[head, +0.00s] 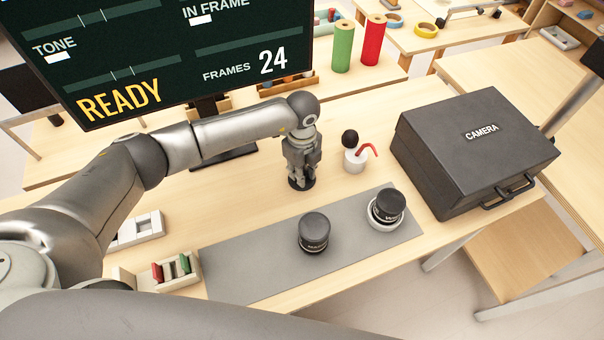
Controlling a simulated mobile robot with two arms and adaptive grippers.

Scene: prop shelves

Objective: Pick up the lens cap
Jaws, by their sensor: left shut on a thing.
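My left gripper (301,174) points down at the middle of the wooden table, behind the grey mat. It is shut on a small dark round disc, the lens cap (301,185), whose lower rim shows beneath the fingers. I cannot tell whether the cap touches the table or is just above it. The fingers hide most of its top. My right gripper is out of the picture.
Two black lenses, one (314,233) on the grey mat (262,266) and one (387,207) on a white ring, stand nearby. A black camera case (470,150) stands at right, a monitor (180,50) behind.

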